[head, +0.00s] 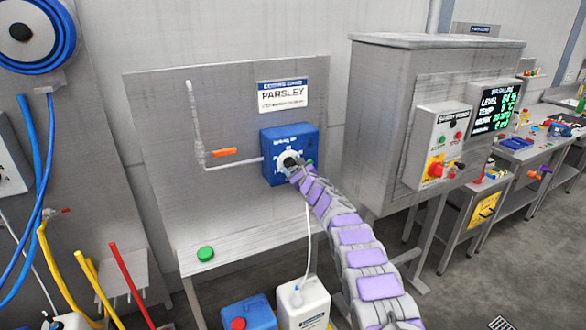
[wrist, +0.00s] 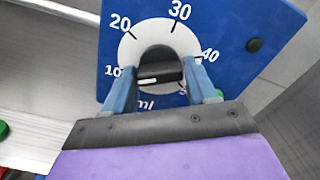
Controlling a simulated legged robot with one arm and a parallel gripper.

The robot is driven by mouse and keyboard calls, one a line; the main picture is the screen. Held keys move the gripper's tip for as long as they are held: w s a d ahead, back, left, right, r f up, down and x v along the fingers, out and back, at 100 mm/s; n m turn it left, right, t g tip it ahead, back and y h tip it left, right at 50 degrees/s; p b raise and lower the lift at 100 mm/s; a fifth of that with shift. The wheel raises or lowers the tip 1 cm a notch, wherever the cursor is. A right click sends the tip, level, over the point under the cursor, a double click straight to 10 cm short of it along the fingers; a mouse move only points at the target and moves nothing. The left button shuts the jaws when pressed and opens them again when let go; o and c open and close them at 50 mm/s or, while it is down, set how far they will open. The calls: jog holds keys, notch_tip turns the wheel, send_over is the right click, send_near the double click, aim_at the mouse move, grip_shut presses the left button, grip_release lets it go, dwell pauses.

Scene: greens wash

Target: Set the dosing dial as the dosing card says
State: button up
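The dosing dial (wrist: 158,70) is a black knob on a white scale plate, on a blue dosing box (head: 270,143). The scale reads 10, 20, 30, 40, with "ml" at the bottom. A white mark on the knob shows near its lower left, on the 10 side. My gripper (wrist: 160,72) has one finger at each side of the knob, and the knob fills the gap between them. In the head view it reaches the box's front. The card (head: 283,95) above the box reads PARSLEY; its smaller line is too small to read.
A steel cabinet (head: 390,120) with a red-knob control box (head: 438,145) and a lit display (head: 494,108) stands to the right. Below the panel are a bench with a green cap (head: 205,253), a white jug (head: 303,303) and a blue can (head: 248,314). Hoses hang at left.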

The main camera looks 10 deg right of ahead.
jog(key=c, duration=0.6)
jog(key=shift+c, duration=0.2)
